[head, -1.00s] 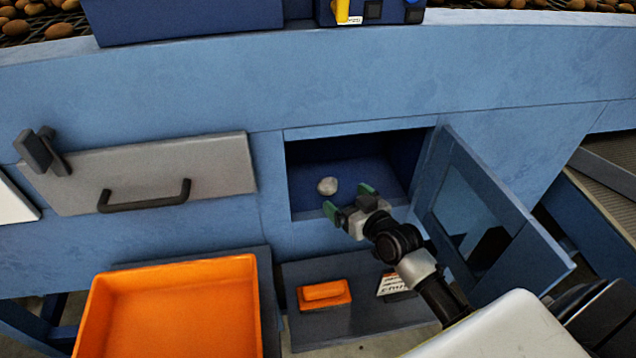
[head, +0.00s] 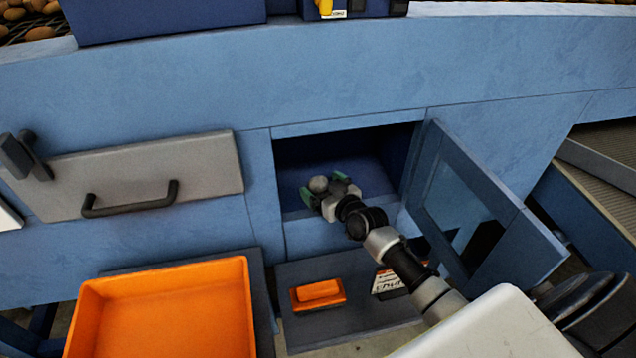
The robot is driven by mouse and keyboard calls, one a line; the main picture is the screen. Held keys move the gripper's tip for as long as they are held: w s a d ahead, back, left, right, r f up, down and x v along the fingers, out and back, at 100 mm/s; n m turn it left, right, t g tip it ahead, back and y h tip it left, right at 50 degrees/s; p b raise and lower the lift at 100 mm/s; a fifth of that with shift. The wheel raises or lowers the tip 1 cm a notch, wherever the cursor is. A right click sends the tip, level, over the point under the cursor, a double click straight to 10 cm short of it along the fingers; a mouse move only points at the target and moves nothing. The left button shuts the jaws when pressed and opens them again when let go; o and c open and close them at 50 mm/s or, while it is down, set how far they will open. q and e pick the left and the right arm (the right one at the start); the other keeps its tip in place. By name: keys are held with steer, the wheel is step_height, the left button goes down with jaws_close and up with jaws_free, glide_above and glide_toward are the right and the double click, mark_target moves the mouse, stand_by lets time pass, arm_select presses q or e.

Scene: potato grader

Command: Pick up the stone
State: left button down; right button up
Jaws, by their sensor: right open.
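The stone (head: 318,184) is a small, round grey lump on the floor of the open blue compartment (head: 290,208). My right gripper (head: 322,186) reaches into the compartment from the lower right. Its two green-tipped fingers are open, one on each side of the stone. Whether either finger touches the stone cannot be told. The far side of the stone is hidden. My left gripper is not in view.
The compartment's windowed door (head: 490,215) stands open on the right, close to my right arm. A grey panel with a black handle (head: 130,205) is on the left. Below are an orange bin (head: 165,270) and an orange block (head: 318,293) on a dark shelf.

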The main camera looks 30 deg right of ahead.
steer(key=shift+w, duration=0.15)
steer(key=shift+a, duration=0.1)
steer(key=shift+c, duration=0.2)
steer(key=c, duration=1)
steer(key=shift+r, duration=0.1)
